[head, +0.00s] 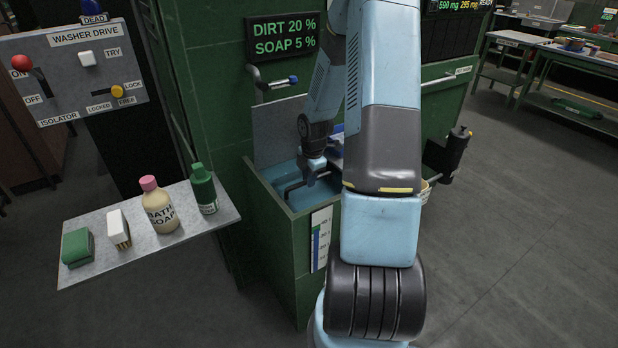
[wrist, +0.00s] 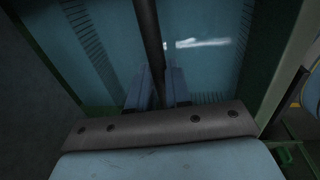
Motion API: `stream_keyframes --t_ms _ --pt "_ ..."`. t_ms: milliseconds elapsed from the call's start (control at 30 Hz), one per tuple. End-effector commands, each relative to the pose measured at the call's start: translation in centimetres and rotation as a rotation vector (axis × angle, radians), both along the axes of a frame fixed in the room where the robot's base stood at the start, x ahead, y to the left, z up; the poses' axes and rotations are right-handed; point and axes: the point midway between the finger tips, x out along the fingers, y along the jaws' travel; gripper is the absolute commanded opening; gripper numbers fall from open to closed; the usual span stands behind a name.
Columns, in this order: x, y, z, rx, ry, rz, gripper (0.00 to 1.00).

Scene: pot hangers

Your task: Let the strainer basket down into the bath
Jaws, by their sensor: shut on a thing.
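The bath (head: 262,185) is a green tank of blue water, below the dirt and soap display. My gripper (head: 314,172) reaches down into its opening, low over the water. In the wrist view my gripper (wrist: 158,82) is shut on a dark bar, the strainer basket's handle (wrist: 150,35), which also shows in the head view (head: 291,188). Rows of dark slots, seemingly the strainer basket's sides (wrist: 88,35), show through the blue water on both sides of the handle. The basket's bottom and depth cannot be made out.
A shelf (head: 225,212) at left holds a green bottle (head: 204,190), a bath soap bottle (head: 160,206), a brush (head: 119,230) and a green block (head: 77,248). The washer drive panel (head: 75,75) stands behind it. My arm hides the bath's right side.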

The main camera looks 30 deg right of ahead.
Motion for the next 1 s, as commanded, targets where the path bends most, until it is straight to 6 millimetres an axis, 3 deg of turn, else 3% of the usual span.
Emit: stream_keyframes --t_ms 367,400,700,1000 --pt "0.04 0.08 -0.62 0.000 0.000 0.002 0.00" --pt "0.04 0.08 -0.66 0.000 -0.001 0.002 0.19" --pt "0.03 0.08 -0.63 0.000 0.000 0.002 0.48" --pt "-0.01 0.08 -0.45 0.000 0.000 0.001 0.48"
